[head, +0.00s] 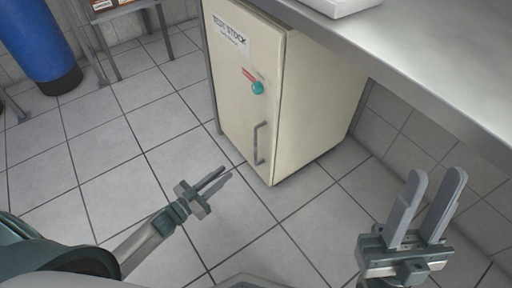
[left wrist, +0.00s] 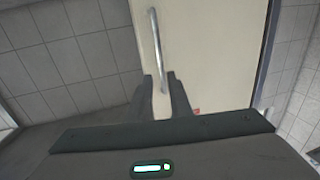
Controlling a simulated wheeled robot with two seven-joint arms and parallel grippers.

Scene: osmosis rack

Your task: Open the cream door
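The cream door (head: 243,84) is the front of a cream cabinet under the grey bench, and it looks shut. It bears a "TEST STOCK" label, a small red mark, a teal round knob (head: 258,88) and a grey vertical bar handle (head: 260,143) low on its right side. My left gripper (head: 224,178) is open and empty, left of and in front of the handle. In the left wrist view the handle (left wrist: 157,50) stands ahead, between the lines of the two fingers, on the cream door (left wrist: 210,45). My right gripper (head: 436,176) is open and empty at the lower right, below the bench edge.
The grey bench top (head: 430,70) overhangs the cabinet and runs to the right. A white tray (head: 340,8) sits on it. A blue cylinder (head: 40,45) and a grey stand (head: 125,20) are at the back left. The tiled floor left of the cabinet is clear.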

